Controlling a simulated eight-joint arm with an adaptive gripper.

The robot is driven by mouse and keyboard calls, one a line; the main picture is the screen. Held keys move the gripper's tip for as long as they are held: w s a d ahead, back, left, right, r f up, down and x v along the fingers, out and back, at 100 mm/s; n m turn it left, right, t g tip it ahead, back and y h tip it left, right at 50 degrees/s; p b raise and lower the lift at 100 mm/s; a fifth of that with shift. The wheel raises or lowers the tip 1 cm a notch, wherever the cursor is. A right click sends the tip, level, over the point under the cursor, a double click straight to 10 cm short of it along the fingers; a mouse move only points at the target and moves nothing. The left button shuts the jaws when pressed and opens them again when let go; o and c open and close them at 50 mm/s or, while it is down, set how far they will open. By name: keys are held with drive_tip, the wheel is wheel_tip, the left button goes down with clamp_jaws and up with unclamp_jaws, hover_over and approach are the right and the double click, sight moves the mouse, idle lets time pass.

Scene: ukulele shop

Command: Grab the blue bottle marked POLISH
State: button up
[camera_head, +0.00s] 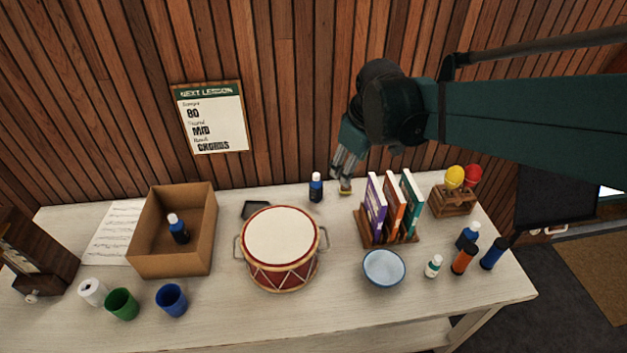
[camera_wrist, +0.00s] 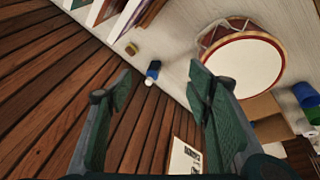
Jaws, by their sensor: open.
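Several blue bottles stand on the table, and their labels are too small to read. One dark blue bottle with a white cap (camera_head: 316,187) is upright near the wall behind the drum; it also shows between my fingers in the wrist view (camera_wrist: 153,70). Another blue bottle (camera_head: 179,230) stands inside the cardboard box. A blue bottle with a white cap (camera_head: 468,234) and a plain dark blue one (camera_head: 494,253) are at the right end. My gripper (camera_head: 345,172) is open and empty, above the back of the table, just right of the bottle behind the drum.
The drum (camera_head: 280,236) stands mid-table, right of the cardboard box (camera_head: 168,262). A book rack (camera_head: 403,239) is right of my gripper. A small yellowish block (camera_head: 345,188) lies beneath it. An orange bottle (camera_head: 463,260) and small white bottle (camera_head: 433,266) stand at right, near a bowl (camera_head: 384,268).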

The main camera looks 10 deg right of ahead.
sight(316, 174)
drive_tip(key=w+a+f+n+g, duration=0.1)
drive_tip(key=w+a+f+n, duration=0.1)
drive_tip(key=w+f, duration=0.5)
drive_tip(key=w+a+f+n+g, duration=0.1)
drive_tip(key=w+a+f+n, duration=0.1)
drive_tip(key=w+f+n, duration=0.2)
drive_tip(key=w+a+f+n+g, duration=0.1)
drive_tip(key=w+f+n, duration=0.3)
drive_tip(key=w+f, duration=0.6)
drive_tip(key=shift+w+a+f+g, duration=0.35)
drive_tip(key=shift+w+a+g, duration=0.05)
drive_tip(key=shift+a, duration=0.1)
drive_tip(key=shift+w+a+f, duration=0.1)
drive_tip(key=shift+w+f, duration=0.15)
drive_tip(key=shift+f, duration=0.3)
drive_tip(key=shift+f, duration=1.3)
drive_tip(key=shift+s+f, duration=0.1)
drive_tip(key=shift+f, duration=2.5)
drive_tip(key=c, duration=1.1)
